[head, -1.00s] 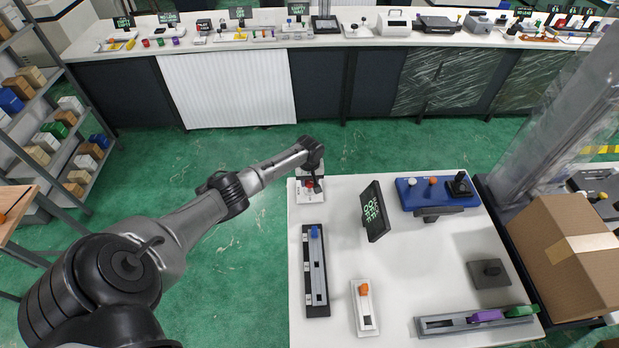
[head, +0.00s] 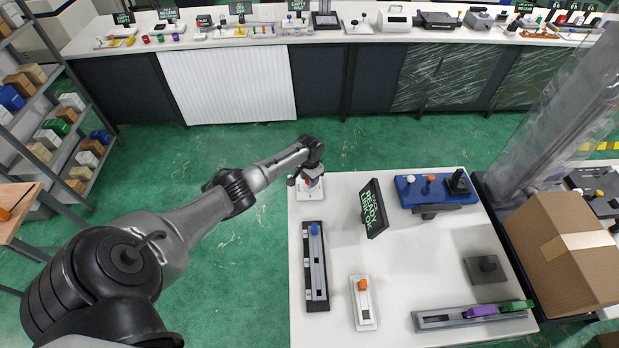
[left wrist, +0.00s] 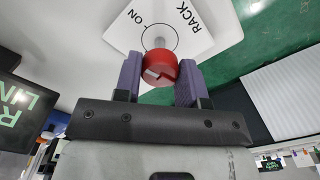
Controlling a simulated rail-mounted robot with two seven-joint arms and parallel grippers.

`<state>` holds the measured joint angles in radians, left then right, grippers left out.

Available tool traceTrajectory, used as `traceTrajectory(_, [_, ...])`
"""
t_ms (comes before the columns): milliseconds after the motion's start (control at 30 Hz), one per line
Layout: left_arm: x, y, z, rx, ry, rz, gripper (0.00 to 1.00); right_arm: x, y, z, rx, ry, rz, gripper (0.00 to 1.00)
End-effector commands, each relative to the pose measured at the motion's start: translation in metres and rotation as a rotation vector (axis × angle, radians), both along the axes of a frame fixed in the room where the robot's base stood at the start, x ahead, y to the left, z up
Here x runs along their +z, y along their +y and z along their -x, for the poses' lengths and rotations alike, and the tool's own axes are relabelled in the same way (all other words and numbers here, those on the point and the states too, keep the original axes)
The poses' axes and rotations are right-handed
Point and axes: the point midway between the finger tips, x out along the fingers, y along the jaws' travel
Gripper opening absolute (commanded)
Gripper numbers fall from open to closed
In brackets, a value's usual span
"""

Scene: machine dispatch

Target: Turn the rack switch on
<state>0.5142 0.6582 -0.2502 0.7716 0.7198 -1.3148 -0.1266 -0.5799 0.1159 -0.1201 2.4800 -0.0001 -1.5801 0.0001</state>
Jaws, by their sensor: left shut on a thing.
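The rack switch is a red round knob (left wrist: 160,68) on a white plate (left wrist: 190,28) marked RACK and ON, seen in the left wrist view. The knob has a pale mark on its face. In the head view the plate (head: 306,195) is at the far left corner of the white table. My left gripper (left wrist: 160,75) is shut on the knob, with one purple finger on each side. In the head view the left gripper (head: 309,180) partly hides the knob. A black display (head: 374,208) on the table reads READY LINK OK. My right gripper is not in view.
A black slider panel (head: 316,265) with a blue handle and a white switch (head: 364,315) with an orange handle stand nearer. A blue control box (head: 412,192) stands at the back right. A cardboard box (head: 570,250) is beside the table. The table's middle is mostly clear.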

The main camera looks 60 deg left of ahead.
Motion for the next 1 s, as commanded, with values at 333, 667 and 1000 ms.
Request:
traceTrajectory(333, [0.0001,-0.0001,-0.0002,-0.178,-0.001,0.001,0.14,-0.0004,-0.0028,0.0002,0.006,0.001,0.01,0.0])
traceTrajectory(667, [0.0001,0.0,-0.0002,-0.233,-0.001,0.0,0.14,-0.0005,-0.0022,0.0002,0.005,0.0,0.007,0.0])
traceTrajectory(1000, [0.0001,0.0,-0.0001,-0.236,0.0,0.0,0.14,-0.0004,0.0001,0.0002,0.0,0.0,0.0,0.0])
